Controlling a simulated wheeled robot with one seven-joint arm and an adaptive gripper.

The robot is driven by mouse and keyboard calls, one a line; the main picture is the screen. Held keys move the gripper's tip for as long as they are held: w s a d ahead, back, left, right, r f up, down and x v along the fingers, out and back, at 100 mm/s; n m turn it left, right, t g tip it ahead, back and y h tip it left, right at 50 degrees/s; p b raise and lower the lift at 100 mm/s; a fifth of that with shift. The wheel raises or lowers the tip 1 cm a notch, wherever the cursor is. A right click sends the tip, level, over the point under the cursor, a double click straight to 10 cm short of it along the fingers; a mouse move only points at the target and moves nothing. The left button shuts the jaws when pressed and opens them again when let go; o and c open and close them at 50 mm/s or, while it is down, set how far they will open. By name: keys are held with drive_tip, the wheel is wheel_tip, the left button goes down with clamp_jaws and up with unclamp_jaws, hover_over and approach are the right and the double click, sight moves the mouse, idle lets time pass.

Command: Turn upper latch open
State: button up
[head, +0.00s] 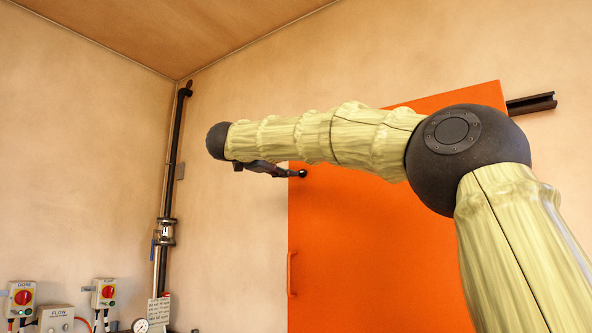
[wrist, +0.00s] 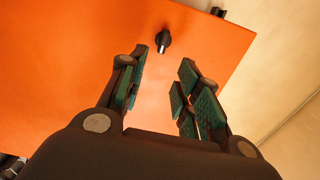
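The orange door panel (head: 385,255) fills the middle of the head view and also the wrist view (wrist: 70,60). A small black knob-like latch (wrist: 163,41) sits on the orange face in the wrist view, with a pointed tab. A dark knob also shows in the head view (head: 303,174), near the panel's left edge by my fingertips. My gripper (wrist: 163,62) is open and empty; its green-padded fingers are spread, and the latch appears just beyond the gap between their tips. In the head view, my gripper (head: 284,171) is partly hidden under my arm.
A red handle (head: 291,274) is low on the panel's left edge. A dark rail (head: 530,103) juts out at the upper right. A vertical pipe (head: 172,165) runs along the wall corner. Control boxes (head: 21,299) stand at the lower left. The wall between pipe and panel is bare.

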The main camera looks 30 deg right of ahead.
drive_tip(key=shift+v, duration=1.95)
drive_tip(key=shift+f, duration=0.1)
